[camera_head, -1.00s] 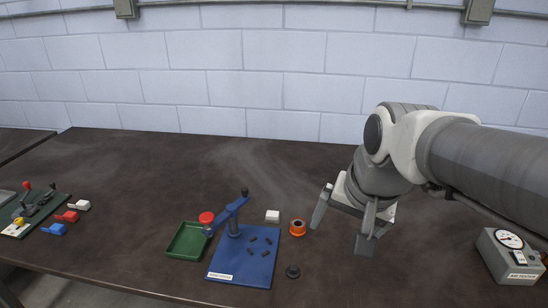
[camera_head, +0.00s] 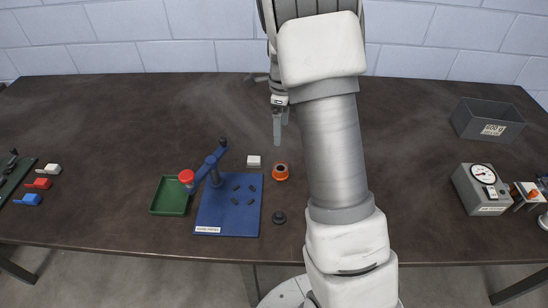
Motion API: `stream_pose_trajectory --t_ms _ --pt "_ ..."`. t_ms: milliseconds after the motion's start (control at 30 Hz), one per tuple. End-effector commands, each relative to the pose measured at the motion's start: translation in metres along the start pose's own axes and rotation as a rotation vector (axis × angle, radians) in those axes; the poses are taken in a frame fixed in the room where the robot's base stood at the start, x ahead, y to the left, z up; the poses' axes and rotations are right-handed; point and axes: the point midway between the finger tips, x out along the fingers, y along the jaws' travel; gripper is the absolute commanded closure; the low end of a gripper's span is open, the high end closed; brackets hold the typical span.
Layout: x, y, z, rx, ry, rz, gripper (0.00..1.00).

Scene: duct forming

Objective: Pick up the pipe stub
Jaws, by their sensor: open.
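A short orange hollow cylinder (camera_head: 281,171), which looks like the pipe stub, stands upright on the dark table, just right of the blue board. My gripper (camera_head: 270,115) is open and hangs above the table, higher in the picture than the orange cylinder and apart from it. One finger points down and shows clearly; the rest of the gripper is partly hidden by my arm. Nothing shows between the fingers.
A blue hand press (camera_head: 228,220) with several dark pegs stands left of the cylinder, beside a green tray (camera_head: 170,196). A white block (camera_head: 254,161) and a black round part (camera_head: 279,217) are close by. A gauge box (camera_head: 482,190) and grey bin (camera_head: 487,122) are right.

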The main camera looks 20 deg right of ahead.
Motion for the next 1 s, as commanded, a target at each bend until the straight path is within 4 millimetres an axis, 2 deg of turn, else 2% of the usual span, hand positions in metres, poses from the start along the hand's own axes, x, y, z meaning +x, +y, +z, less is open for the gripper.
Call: stream_pose_trajectory --t_ms 167,600,700,1000 --pt "0.015 -0.003 -0.001 0.035 0.008 0.006 0.06" --pt "0.106 -0.001 -0.002 0.034 0.008 0.008 0.06" --pt "0.119 -0.002 -0.001 0.032 0.007 0.007 0.06" --pt "0.141 0.000 -0.002 0.032 0.007 0.007 0.06"
